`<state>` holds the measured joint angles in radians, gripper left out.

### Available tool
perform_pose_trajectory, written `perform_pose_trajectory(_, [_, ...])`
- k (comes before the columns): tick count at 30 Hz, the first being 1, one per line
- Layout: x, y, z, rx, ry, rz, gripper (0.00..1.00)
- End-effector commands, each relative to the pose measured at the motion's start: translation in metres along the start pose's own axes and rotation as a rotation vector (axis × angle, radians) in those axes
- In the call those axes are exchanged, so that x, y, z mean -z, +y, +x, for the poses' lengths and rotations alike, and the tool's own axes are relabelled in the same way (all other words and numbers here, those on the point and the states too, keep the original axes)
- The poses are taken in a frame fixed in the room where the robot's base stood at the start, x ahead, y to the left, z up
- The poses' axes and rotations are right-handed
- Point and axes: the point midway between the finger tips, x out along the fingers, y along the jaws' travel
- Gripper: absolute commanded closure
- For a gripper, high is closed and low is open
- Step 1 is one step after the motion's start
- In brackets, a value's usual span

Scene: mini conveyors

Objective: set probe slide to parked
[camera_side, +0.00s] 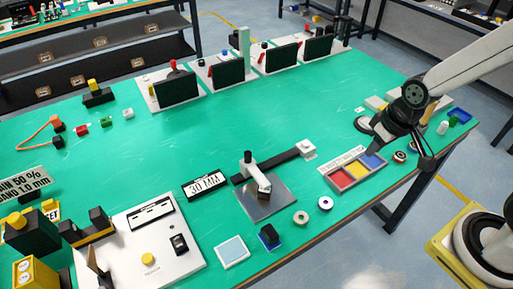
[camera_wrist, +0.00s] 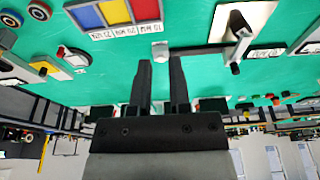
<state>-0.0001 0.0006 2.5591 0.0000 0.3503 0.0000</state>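The probe slide (camera_side: 250,172) is a black and grey head with a light top. It sits on a dark rail (camera_side: 278,160) that crosses a bare metal plate (camera_side: 268,203). The head stands over the plate, near the rail's left part. A pale end block (camera_side: 307,149) is at the rail's right end. The wrist view shows the head (camera_wrist: 237,45) at upper right and the end block (camera_wrist: 160,50) just beyond my fingertips. My gripper (camera_wrist: 161,62) is open and empty, with a gap between its two dark fingers. It is apart from the slide, to its right in the side view.
A tray (camera_side: 334,184) with red, yellow and blue sections lies between the slide and my arm. A "30 MM" sign (camera_side: 205,185) stands left of the plate. Two rings (camera_side: 301,217) lie in front. Several dark screens (camera_side: 178,90) line the back. The middle mat is clear.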

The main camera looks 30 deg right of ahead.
Motion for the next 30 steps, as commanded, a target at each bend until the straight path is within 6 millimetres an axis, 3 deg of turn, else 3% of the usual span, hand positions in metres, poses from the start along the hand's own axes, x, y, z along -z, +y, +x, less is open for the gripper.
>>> perform_pose_trajectory(1, [0.001,0.000,0.000,0.000,-0.001,-0.002,0.59])
perform_pose_trajectory(3, [0.005,-0.002,0.001,0.001,-0.002,-0.006,0.36])
perform_pose_trajectory(4, [0.007,-0.002,0.001,0.002,-0.004,-0.008,0.35])
perform_pose_trajectory(8, [0.022,-0.007,0.004,0.005,-0.014,-0.027,0.35])
perform_pose_trajectory(14, [0.061,-0.024,0.013,0.015,-0.046,-0.077,0.35])
perform_pose_trajectory(21, [0.114,-0.055,0.030,0.026,-0.089,-0.150,0.35])
perform_pose_trajectory(30, [0.167,-0.102,0.059,0.037,-0.144,-0.243,0.35])
